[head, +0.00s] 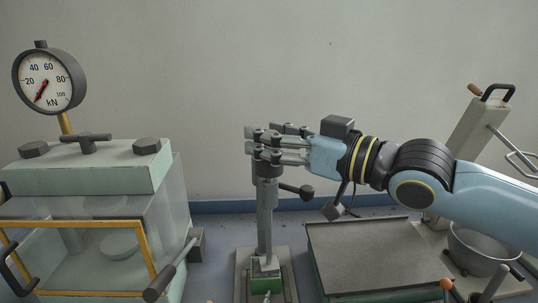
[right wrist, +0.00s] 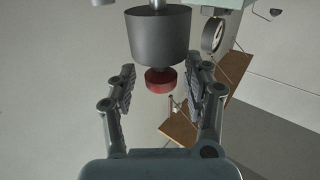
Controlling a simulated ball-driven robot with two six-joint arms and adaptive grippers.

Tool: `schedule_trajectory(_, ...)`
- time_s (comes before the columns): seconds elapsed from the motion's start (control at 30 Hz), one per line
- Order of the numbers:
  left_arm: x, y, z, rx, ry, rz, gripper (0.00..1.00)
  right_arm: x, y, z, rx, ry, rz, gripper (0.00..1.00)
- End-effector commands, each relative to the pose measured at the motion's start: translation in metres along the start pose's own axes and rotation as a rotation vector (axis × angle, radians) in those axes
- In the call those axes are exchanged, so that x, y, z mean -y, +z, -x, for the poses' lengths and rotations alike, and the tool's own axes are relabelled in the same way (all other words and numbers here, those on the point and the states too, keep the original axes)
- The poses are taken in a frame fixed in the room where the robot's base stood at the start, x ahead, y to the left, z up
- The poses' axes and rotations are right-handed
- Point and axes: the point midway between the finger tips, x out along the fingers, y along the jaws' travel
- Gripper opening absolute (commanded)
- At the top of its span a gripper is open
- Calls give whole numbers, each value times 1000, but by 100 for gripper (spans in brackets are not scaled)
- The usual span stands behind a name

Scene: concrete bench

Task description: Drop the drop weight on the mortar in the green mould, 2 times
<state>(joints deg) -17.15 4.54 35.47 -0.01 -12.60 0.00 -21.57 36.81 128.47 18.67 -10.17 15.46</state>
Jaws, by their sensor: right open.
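The green mould (head: 266,286) sits low in the middle of the head view, at the foot of an upright grey stand (head: 265,225). The mortar inside it cannot be made out. My right gripper (head: 262,146) is at the top of this stand with its fingers apart. In the right wrist view, a dark grey cylinder, seemingly the drop weight (right wrist: 158,38), with a red knob (right wrist: 161,79), shows between the open fingers of the gripper (right wrist: 163,88). A gap shows on both sides of the knob. In the head view the fingers mostly hide the weight. My left gripper is out of view.
A black-knobbed lever (head: 297,190) sticks out right of the stand. A press (head: 85,168) with a dial gauge (head: 48,80) fills the left. A flat dark-topped box (head: 365,255) lies right of the stand. A metal bowl (head: 485,246) and a grey machine (head: 468,140) stand far right.

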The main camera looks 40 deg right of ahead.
Motion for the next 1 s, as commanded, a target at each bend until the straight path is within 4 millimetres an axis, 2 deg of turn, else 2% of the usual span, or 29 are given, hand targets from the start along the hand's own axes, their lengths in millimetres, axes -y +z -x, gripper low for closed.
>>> schedule_trajectory(0.1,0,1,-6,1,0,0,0,1,0,-4,-1,-3,0,51)
schedule_trajectory(0.4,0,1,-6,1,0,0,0,1,-1,-5,0,-4,0,51)
schedule_trajectory(0.8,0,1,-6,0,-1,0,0,1,-1,-4,1,-3,0,0)
schedule_trajectory(1.0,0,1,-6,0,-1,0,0,1,0,-4,1,-3,0,0)
